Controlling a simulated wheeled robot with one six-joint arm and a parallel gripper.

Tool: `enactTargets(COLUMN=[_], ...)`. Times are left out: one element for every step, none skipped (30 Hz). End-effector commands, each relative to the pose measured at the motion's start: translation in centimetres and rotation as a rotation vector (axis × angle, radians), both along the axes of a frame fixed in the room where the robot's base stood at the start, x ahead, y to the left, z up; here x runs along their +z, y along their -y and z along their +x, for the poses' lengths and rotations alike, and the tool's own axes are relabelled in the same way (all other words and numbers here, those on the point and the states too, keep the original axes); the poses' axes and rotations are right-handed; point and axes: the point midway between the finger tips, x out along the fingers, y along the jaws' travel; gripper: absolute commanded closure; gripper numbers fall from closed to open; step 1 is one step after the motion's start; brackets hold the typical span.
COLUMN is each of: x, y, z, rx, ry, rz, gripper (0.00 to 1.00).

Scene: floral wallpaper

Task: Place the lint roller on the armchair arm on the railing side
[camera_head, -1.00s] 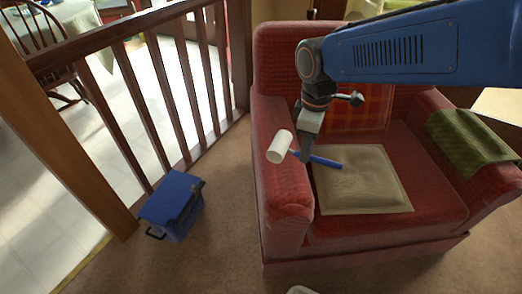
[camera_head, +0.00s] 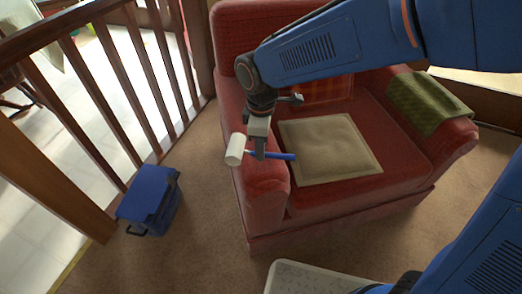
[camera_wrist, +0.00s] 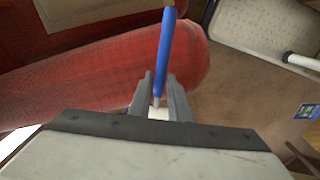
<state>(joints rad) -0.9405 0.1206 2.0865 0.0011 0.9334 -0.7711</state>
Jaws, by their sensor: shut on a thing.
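The lint roller has a white roll (camera_head: 236,149) and a blue handle (camera_head: 279,156). My gripper (camera_head: 260,153) is shut on it near where the handle meets the roll. In the wrist view the blue handle (camera_wrist: 166,45) points up between the fingers (camera_wrist: 160,90), and the roll is mostly hidden. The armchair's arm on the railing side (camera_head: 262,178) is red and lies below the roller in the head view. I cannot tell whether the roller touches it. The red armchair (camera_head: 375,185) faces the front.
A beige cushion (camera_head: 332,150) lies on the seat. A green cloth (camera_head: 428,100) drapes over the other arm. A blue box (camera_head: 150,197) stands on the carpet by the wooden railing (camera_head: 88,95). A white, perforated object (camera_head: 310,278) is at the bottom.

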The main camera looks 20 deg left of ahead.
Motion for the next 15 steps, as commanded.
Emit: enactTargets(x=[-0.80, -1.11, -1.37, -1.48, -1.51, -1.50, -1.49, -1.48, -1.48, -1.48, -1.49, -1.55, -1.62, -1.70, -1.79], y=[0.08, 0.08, 0.04, 0.03, 0.02, 0.02, 0.01, 0.01, 0.02, 0.02, 0.02, 0.02, 0.02, 0.03, 0.03], z=[-0.05, -0.05, -0.02, -0.02, -0.01, -0.01, -0.01, -0.01, -0.01, -0.01, -0.01, -0.02, -0.02, -0.02, -0.02], rx=[0.000, 0.000, 0.000, 0.000, 0.000, 0.000, 0.000, 0.000, 0.000, 0.000, 0.000, 0.000, 0.000, 0.000, 0.000], ry=[-0.003, -0.003, -0.001, -0.001, 0.000, 0.000, 0.000, 0.000, 0.000, 0.000, 0.000, 0.000, 0.000, -0.001, -0.001], rz=[-0.003, -0.003, -0.001, -0.001, 0.000, 0.000, 0.000, 0.000, 0.000, 0.000, 0.000, 0.000, 0.000, -0.001, -0.001], gripper=[1.00, 1.00, 1.00, 1.00, 1.00, 1.00, 1.00, 1.00, 1.00, 1.00, 1.00, 1.00, 1.00, 1.00, 1.00])
